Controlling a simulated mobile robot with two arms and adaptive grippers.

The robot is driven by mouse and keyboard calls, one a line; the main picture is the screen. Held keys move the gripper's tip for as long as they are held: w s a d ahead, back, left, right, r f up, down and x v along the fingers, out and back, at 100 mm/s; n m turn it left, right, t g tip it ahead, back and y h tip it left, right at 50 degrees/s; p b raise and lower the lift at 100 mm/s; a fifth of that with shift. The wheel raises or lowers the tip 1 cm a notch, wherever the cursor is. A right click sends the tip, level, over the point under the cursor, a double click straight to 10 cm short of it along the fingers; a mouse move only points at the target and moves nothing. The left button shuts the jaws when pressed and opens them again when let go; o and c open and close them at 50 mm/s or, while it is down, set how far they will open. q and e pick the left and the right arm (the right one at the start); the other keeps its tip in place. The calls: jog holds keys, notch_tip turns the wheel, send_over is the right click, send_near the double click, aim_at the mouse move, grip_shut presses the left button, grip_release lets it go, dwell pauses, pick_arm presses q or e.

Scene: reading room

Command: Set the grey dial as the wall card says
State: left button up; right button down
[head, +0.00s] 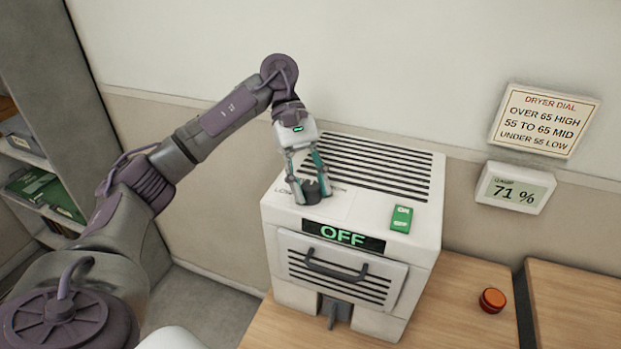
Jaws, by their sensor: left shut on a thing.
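The dryer (425,215) is a white box with a slotted top, standing on a wooden table. Its front display (343,234) reads OFF in green. My left gripper (312,190) is shut on the dark grey dial (313,188) on the dryer's top. The word LOW shows to the left of the dial; the gripper hides most other marks, and I cannot tell where the dial points. The wall card (545,120) reads DRYER DIAL, OVER 65 HIGH, 55 TO 65 MID, UNDER 55 LOW. The humidity meter (514,190) below it reads 71 %. My right gripper is not in view.
A green ON/OFF switch (401,219) sits on the dryer's top, right of the dial. An orange-red button (492,300) is on the table (455,310) to the right. A shelf (40,150) with green books stands at the left.

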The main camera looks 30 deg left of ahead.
pick_arm(q)
jog(key=m+g+y+p, duration=0.1)
jog(key=m+p, duration=0.1)
jog(key=p, duration=0.1)
jog(key=m+g+y+p, duration=0.1)
jog(key=m+p, duration=0.1)
jog(key=p, duration=0.2)
jog(key=shift+r+m+g, duration=0.3)
jog(key=shift+r, duration=0.05)
jog(key=shift+f+m+g+y+p, duration=0.3)
jog(key=shift+m+y+p, duration=0.4)
jog(key=shift+p, duration=0.2)
jog(key=o, duration=1.1)
jog(key=shift+o, duration=0.2)
jog(key=shift+f, duration=0.1)
jog(key=shift+v, duration=3.85)
